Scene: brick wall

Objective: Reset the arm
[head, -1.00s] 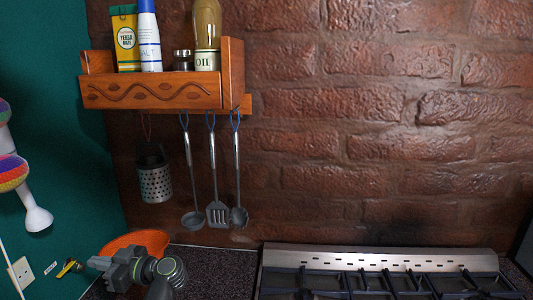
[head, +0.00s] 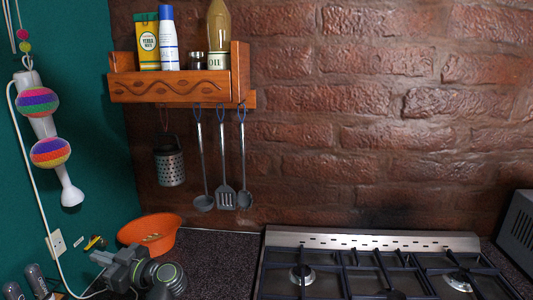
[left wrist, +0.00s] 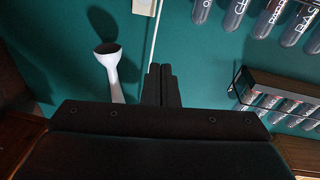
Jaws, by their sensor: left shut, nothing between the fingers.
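My left gripper (head: 104,264) shows at the lower left of the head view, just in front of the orange bowl (head: 158,226). Part of my left arm (head: 160,276) shows beside it. In the left wrist view the two dark fingers (left wrist: 161,78) are pressed together with nothing between them. They point toward the teal wall (left wrist: 183,50). My right gripper is in neither view.
The stove (head: 370,240) is at the lower right, with a dark box-like appliance (head: 515,230) beside it. A wooden shelf (head: 170,88) with utensils hangs on the brick wall. A white hand blender (head: 70,185) hangs on the teal wall. Spice tubes (left wrist: 235,12) hang nearby.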

